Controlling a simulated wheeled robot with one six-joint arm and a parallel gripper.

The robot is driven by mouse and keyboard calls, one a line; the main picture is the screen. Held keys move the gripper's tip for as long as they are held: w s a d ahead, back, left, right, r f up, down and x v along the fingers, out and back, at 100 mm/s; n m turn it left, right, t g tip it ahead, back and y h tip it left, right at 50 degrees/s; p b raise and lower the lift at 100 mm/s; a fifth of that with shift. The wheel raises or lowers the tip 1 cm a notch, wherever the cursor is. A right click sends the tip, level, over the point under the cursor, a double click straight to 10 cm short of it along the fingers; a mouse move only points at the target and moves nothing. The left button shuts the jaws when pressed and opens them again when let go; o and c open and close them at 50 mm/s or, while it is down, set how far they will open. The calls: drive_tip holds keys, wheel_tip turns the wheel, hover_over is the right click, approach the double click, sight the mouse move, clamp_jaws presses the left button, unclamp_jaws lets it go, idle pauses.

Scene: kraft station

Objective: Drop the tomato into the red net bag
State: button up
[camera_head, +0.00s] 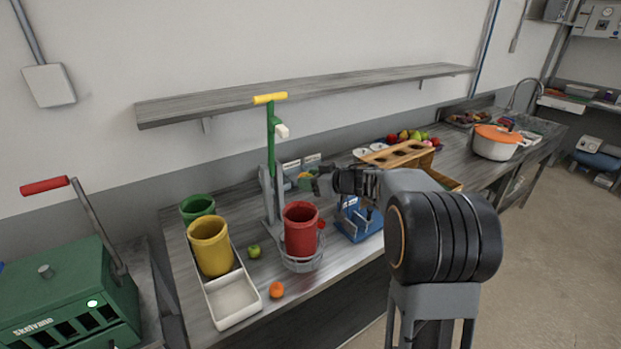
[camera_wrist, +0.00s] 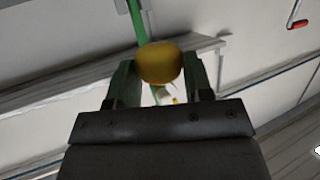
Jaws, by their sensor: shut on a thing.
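My gripper (camera_head: 308,181) is shut on a round yellow fruit (camera_wrist: 160,62), held between its two green fingers in the wrist view. Its colour does not show clearly whether it is the tomato. In the head view the gripper is above the red bag (camera_head: 300,232), near its right rim. The bag stands upright and open at the top, in a grey wire holder (camera_head: 302,265) on the bench. The gripper and the fruit are above the rim, apart from the bag. The inside of the bag is mostly hidden.
A green press stand (camera_head: 271,150) with a yellow handle rises behind the bag. Left are a yellow container (camera_head: 210,246), a green container (camera_head: 196,207) and a white tray (camera_head: 233,299). A green apple (camera_head: 254,251) and an orange fruit (camera_head: 277,289) lie on the bench (camera_head: 262,312).

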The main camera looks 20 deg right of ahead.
drive_tip(key=shift+a+f+b, duration=0.15)
drive_tip(key=shift+f+b, duration=0.65)
drive_tip(key=shift+f, duration=0.1)
wheel_tip(320, 180, down, 4)
drive_tip(key=b, duration=0.4)
drive_tip(key=shift+r, duration=0.2)
drive_tip(key=shift+r, duration=0.1)
drive_tip(key=o, duration=1)
drive_tip(key=shift+c, duration=0.2)
drive_tip(key=shift+s, duration=0.1)
drive_tip(key=v, duration=1.3)
drive_tip(key=shift+s+d+b, duration=0.25)
drive_tip(key=shift+b, duration=0.2)
drive_tip(key=shift+r, duration=0.1)
